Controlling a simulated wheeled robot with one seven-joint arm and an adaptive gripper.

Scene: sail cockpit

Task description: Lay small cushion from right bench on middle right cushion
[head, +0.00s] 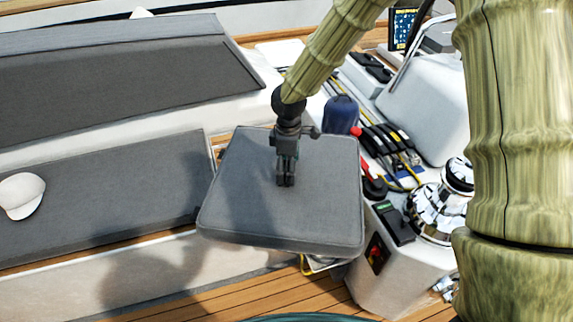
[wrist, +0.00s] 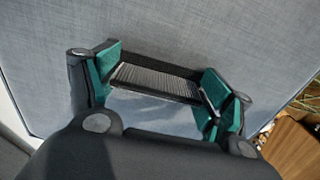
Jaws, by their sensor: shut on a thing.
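The small grey cushion (head: 275,210) hangs in the air in the middle of the head view, roughly level. My gripper (head: 286,182) is above its top face and shut on it. In the wrist view, the green finger pads of my gripper (wrist: 160,85) sit either side of a dark ribbed strip on the grey cushion (wrist: 220,35). A long grey seat cushion (head: 110,205) lies on the bench to the left, with another grey cushion (head: 120,90) behind it. I cannot tell which is the middle right cushion.
A white cap (head: 21,195) lies on the long seat cushion's left part. Right of the held cushion are a blue bag-like item (head: 341,114), ropes and clutches (head: 385,140), and a chrome winch (head: 440,208). Wooden floor (head: 220,300) shows below.

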